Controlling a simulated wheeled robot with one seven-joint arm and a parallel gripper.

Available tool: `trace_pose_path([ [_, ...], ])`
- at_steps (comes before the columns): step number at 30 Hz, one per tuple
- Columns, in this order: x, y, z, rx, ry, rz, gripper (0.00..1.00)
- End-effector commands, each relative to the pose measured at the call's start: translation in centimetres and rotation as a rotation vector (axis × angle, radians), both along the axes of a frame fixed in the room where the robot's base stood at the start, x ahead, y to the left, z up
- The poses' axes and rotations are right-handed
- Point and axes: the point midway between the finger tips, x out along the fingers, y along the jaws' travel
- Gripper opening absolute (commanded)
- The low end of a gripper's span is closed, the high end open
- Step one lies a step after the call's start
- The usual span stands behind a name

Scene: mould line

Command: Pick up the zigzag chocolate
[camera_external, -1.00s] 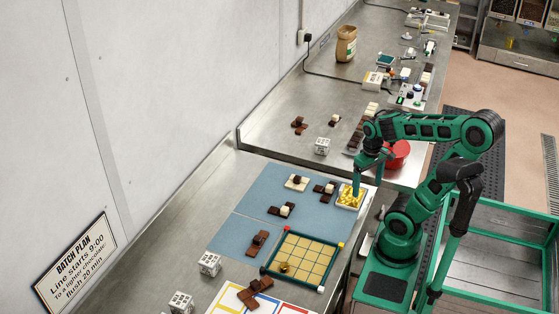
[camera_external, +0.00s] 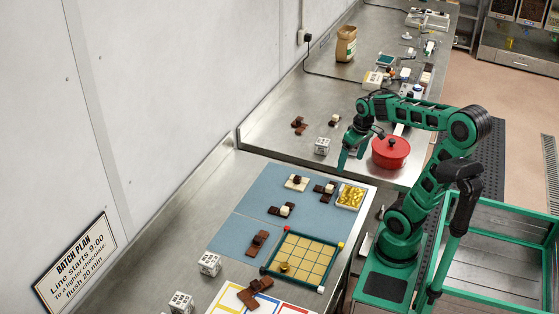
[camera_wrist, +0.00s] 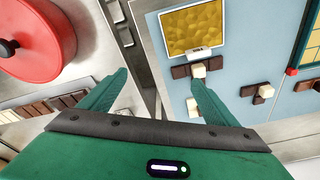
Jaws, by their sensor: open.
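I cannot tell for sure which chocolate is the zigzag one. On the blue mat are a dark piece with a white cube (camera_external: 325,190), a similar one (camera_external: 281,210), a white piece with a dark cube (camera_external: 297,182) and a plain brown piece (camera_external: 257,242). My gripper (camera_external: 350,160) is open and empty above the bench seam. In the wrist view, its fingers (camera_wrist: 158,85) straddle that seam, the right one beside a white-cubed piece (camera_wrist: 199,71).
A gold-filled tray (camera_external: 363,201) stands at the mat's right edge. A red pot (camera_external: 391,153) is right of my gripper. A gridded board (camera_external: 302,262) lies nearer.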

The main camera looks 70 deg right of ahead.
Motion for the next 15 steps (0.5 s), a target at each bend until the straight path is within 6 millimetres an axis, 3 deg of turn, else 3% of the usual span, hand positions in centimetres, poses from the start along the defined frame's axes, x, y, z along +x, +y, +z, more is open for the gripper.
trace_pose_path([
  [8, 11.0, -6.8, -0.3, -0.054, -0.207, 0.140, 0.83],
  [15, 20.1, -14.4, -0.7, -0.111, -0.450, 0.248, 0.83],
])
